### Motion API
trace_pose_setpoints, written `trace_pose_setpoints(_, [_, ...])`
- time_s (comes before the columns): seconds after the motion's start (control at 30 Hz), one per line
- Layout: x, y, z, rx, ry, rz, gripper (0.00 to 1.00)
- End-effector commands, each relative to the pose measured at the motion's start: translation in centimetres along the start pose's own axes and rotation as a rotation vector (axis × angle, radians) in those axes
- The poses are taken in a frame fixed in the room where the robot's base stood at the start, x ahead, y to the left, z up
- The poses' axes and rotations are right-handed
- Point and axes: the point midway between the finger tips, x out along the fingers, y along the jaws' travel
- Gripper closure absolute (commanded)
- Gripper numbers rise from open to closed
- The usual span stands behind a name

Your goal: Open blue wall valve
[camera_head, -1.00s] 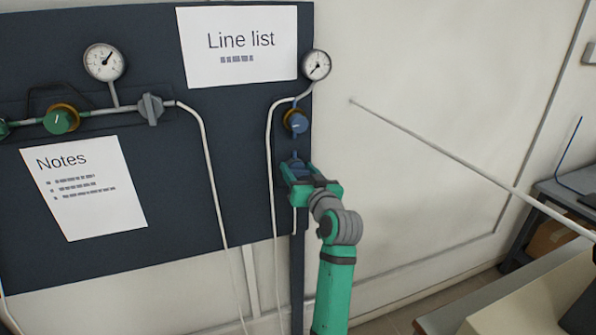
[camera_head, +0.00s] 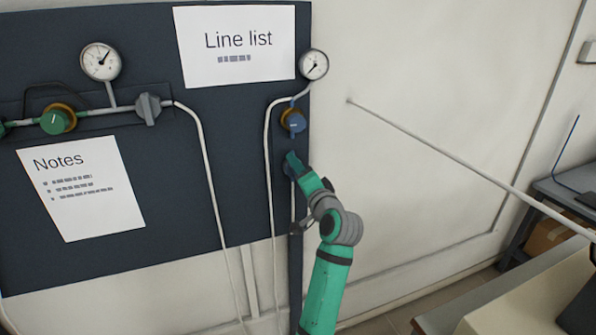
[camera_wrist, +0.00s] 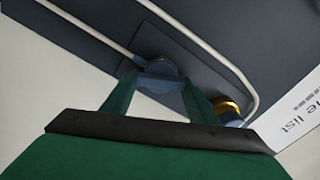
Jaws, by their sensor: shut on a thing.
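The blue wall valve (camera_wrist: 160,76) sits on a dark plate on the wall board. In the wrist view its handle lies between the two green fingers of my gripper (camera_wrist: 160,84), which are shut on it. In the head view my green gripper (camera_head: 294,164) is at the right edge of the board, turned edge-on, and it hides most of the valve. A separate blue knob with a brass ring (camera_head: 294,121) is just above the gripper, and a round gauge (camera_head: 314,64) is above that.
A green knob (camera_head: 56,121), a grey valve handle (camera_head: 148,108) and another gauge (camera_head: 101,62) are on the board's left. White tubes run down the board. A pale rod (camera_head: 440,155) crosses the right side. A bench (camera_head: 560,195) stands at far right.

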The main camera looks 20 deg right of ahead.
Motion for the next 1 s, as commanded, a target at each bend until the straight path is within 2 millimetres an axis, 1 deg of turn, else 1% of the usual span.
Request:
trace_pose_setpoints(0.03, [0.10, 0.00, 0.26, 0.042, -0.004, 0.000, 0.69])
trace_pose_setpoints(0.2, [0.09, 0.09, 0.26, 0.186, -0.005, 0.000, 0.69])
trace_pose_setpoints(0.5, [0.10, 0.19, 0.31, 0.369, -0.005, 0.000, 0.69])
trace_pose_setpoints(0.7, [0.07, 0.28, 0.25, 0.432, -0.004, 0.001, 0.69])
trace_pose_setpoints(1.0, [0.09, 0.30, 0.29, 0.458, -0.004, 0.001, 0.69])
